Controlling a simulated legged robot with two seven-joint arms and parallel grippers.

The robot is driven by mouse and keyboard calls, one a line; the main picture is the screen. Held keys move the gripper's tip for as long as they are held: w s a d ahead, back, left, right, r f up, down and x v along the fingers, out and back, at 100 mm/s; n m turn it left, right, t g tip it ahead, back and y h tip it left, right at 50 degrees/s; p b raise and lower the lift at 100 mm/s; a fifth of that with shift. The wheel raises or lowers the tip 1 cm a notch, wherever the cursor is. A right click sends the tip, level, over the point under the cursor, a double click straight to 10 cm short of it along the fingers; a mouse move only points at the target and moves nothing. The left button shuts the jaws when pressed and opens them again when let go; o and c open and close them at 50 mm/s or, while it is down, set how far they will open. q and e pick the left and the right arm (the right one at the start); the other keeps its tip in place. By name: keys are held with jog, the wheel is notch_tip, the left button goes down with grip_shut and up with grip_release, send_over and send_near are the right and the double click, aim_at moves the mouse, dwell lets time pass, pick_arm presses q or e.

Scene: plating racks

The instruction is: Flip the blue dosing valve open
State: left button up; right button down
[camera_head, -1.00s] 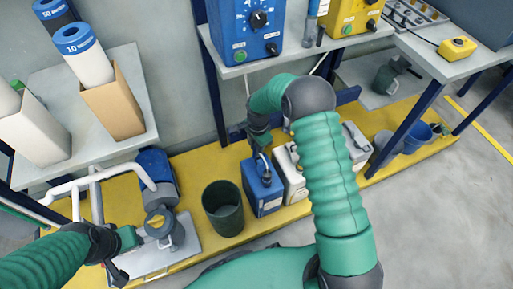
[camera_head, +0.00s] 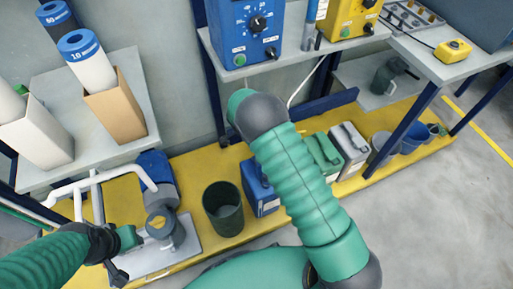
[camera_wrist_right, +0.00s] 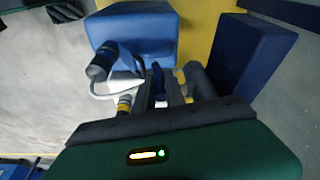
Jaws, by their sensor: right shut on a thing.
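In the right wrist view my right gripper (camera_wrist_right: 174,90) is shut on a narrow dark blue piece (camera_wrist_right: 157,78), which looks like the blue valve's lever; the fingers hide much of it. Just beyond is a blue box-shaped body (camera_wrist_right: 135,30). A dark cylindrical fitting (camera_wrist_right: 101,62) with a pale curved part stands left of the fingers. In the head view my right arm hides this gripper and the valve. My left gripper (camera_head: 128,240) is beside a grey pump-like unit (camera_head: 163,225) at lower left; its jaw opening is unclear.
A dark green bucket (camera_head: 223,208) and a blue canister (camera_head: 260,187) stand on the yellow platform (camera_head: 285,228). Green and grey canisters stand further right. Above is a grey shelf (camera_head: 290,62) with blue and yellow control boxes. A navy upright (camera_wrist_right: 245,55) is close right of the right gripper.

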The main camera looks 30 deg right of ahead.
jog(key=shift+a, duration=0.2)
jog(key=c, duration=1.8)
grip_release()
jog(key=shift+o, duration=0.5)
jog(key=p+v, duration=0.6)
jog(key=v, duration=1)
jog(key=shift+r, duration=0.35)
jog(key=shift+w+a, duration=0.1)
